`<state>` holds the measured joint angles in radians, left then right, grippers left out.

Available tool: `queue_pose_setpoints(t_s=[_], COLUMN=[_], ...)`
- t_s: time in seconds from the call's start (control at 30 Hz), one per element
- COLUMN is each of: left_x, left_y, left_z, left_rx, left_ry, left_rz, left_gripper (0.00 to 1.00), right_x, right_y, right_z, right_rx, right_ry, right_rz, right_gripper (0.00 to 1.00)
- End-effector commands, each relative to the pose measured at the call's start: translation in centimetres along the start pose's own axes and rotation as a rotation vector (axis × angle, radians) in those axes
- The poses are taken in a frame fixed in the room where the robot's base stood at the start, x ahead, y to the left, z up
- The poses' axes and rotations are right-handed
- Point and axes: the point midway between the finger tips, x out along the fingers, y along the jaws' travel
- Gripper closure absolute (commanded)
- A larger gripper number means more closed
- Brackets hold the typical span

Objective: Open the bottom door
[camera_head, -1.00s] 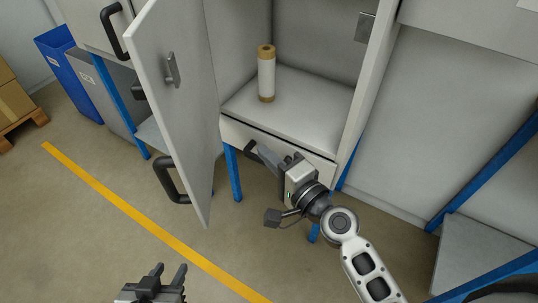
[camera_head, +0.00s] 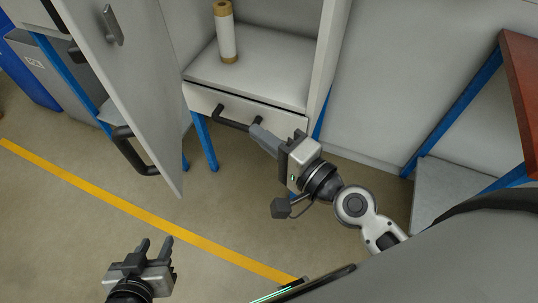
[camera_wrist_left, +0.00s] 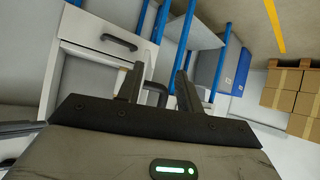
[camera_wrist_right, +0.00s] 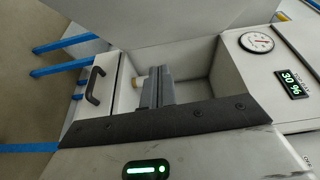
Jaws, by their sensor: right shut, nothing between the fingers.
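The bottom door (camera_head: 202,99) is a white panel below the cabinet's open compartment; it looks closed. Its black bar handle (camera_head: 232,120) is on the front, and it also shows in the right wrist view (camera_wrist_right: 94,86). My right gripper (camera_head: 257,131) is shut and empty, its fingertips at the handle's right end; contact cannot be told. In the right wrist view its closed fingers (camera_wrist_right: 156,86) appear to the right of the handle. My left gripper (camera_head: 155,242) is open and empty, low at the left, away from the bottom door. It also shows open in its wrist view (camera_wrist_left: 158,84).
A tall upper door (camera_head: 130,80) stands swung open left of the compartment, with a black handle (camera_head: 132,150). A white roll with tan ends (camera_head: 226,35) stands inside the compartment. Blue legs (camera_head: 205,142) stand below. Floor with a yellow line (camera_head: 100,195) is clear in front.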

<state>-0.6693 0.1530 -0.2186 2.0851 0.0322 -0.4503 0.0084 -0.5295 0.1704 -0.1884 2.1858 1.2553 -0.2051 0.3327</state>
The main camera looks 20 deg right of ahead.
Motion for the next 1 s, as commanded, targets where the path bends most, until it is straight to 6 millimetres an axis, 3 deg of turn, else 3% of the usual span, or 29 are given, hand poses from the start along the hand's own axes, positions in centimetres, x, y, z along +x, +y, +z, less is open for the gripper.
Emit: queue_pose_setpoints(t_s=[0.23,0.7,0.87,1.0], left_x=[0.5,0.4,0.4,0.4], left_y=[0.2,0.4,0.3,0.3], left_z=[0.1,0.0,0.1,0.1], left_rx=[-0.018,-0.034,-0.033,-0.033], left_ry=[0.021,0.021,0.020,0.020], left_rz=[0.010,0.009,0.009,0.008], left_gripper=[0.64,0.64,0.64,0.64], right_x=[-2.9,-3.3,-3.4,-4.1], right_y=[0.1,0.2,3.2,8.0], right_z=[1.9,2.2,2.9,3.3], right_rx=[0.000,-0.029,-0.300,-0.697], right_ry=[0.000,-0.004,-0.048,-0.135], right_rz=[0.001,0.009,0.101,0.258], right_gripper=[1.00,1.00,1.00,1.00])
